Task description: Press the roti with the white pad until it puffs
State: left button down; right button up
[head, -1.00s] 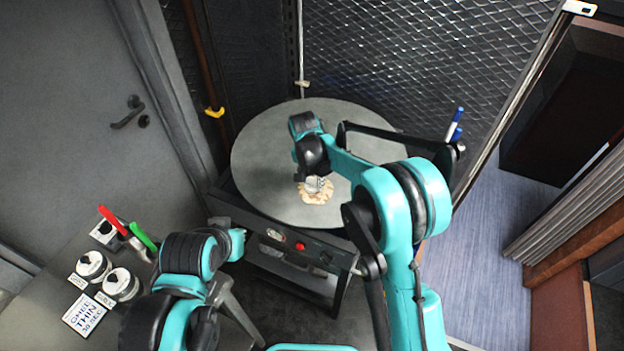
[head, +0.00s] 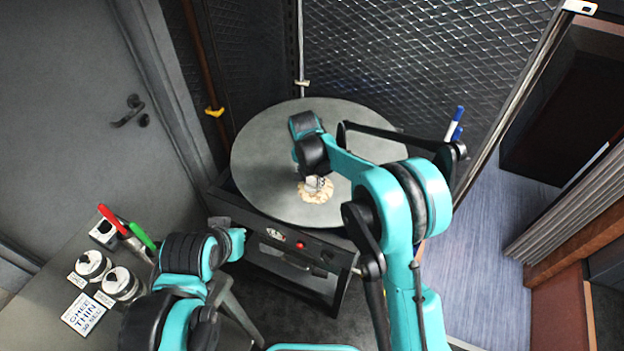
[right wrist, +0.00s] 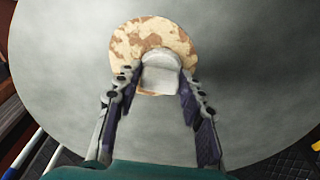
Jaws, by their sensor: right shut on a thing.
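The roti (head: 316,196) is a pale round bread with brown patches, lying on the round grey griddle (head: 262,170). It also shows in the right wrist view (right wrist: 128,42). The white pad (right wrist: 160,74) is between the fingers of my right gripper (right wrist: 163,82), which is shut on it. The right gripper (head: 313,180) is over the roti in the head view, with the pad at the roti's near part in the wrist view. Whether the pad touches the roti is hard to tell. In the head view my left arm is at the lower left; its fingers are not clearly seen.
The griddle stands on a dark stand with a red knob (head: 301,245). At the left, a counter holds two jars (head: 120,283), a white sign (head: 82,314) and red and green handled tools (head: 143,236). Mesh walls close in behind the griddle. Blue-white pens (head: 455,122) show at the right.

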dwell(0.4)
jog(key=shift+r+p, duration=2.2)
jog(key=shift+r, duration=1.3)
jog(key=shift+f, duration=0.1)
jog(key=shift+s+d+f+b, duration=0.15)
jog(key=shift+d+f+b, duration=0.2)
jog(key=shift+f+b, duration=0.5)
jog(key=shift+s+d+f+b, duration=0.15)
jog(key=shift+d+f+b, duration=0.25)
jog(key=shift+f+b, duration=0.5)
jog(key=shift+s+d+f+b, duration=0.15)
jog(key=shift+d+f+b, duration=0.3)
jog(key=shift+f, duration=0.65)
jog(key=shift+a, duration=0.1)
jog(key=shift+f+b, duration=0.5)
jog(key=shift+f, duration=0.05)
jog(key=shift+r, duration=0.1)
jog(key=shift+r+p, duration=2.2)
jog(key=shift+r, duration=1.25)
jog(key=shift+c, duration=0.2)
